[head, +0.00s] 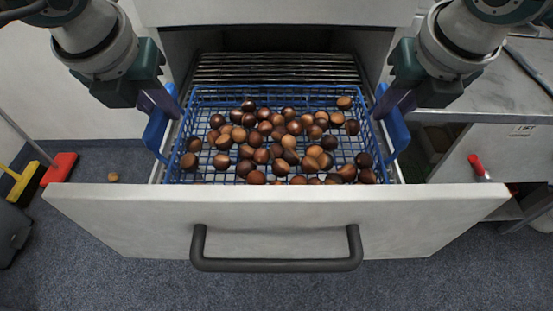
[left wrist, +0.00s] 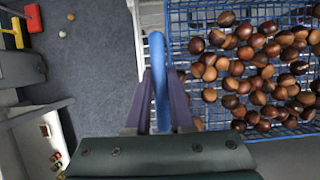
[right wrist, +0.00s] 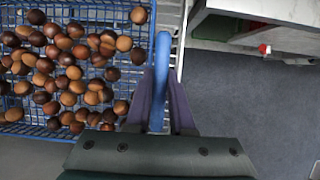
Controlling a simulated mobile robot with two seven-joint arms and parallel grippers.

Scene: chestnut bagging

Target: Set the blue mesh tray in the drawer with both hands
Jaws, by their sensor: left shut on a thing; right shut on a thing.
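The blue mesh tray (head: 276,91) holds many brown chestnuts and sits within the open drawer (head: 276,215), between its side walls; whether it touches the drawer's rack is hidden. My left gripper (head: 168,108) is shut on the tray's left handle (head: 157,132); the blue handle also shows between the fingers in the left wrist view (left wrist: 158,80). My right gripper (head: 386,106) is shut on the right handle (head: 396,133), which also shows between the fingers in the right wrist view (right wrist: 161,75). The drawer front hides the tray's near edge.
A metal rack (head: 277,68) shows behind the tray inside the drawer. A counter (head: 490,85) stands close on the right. A red brush head (head: 60,168) and a yellow one (head: 22,182) are at left. A loose chestnut (head: 113,177) lies on the floor.

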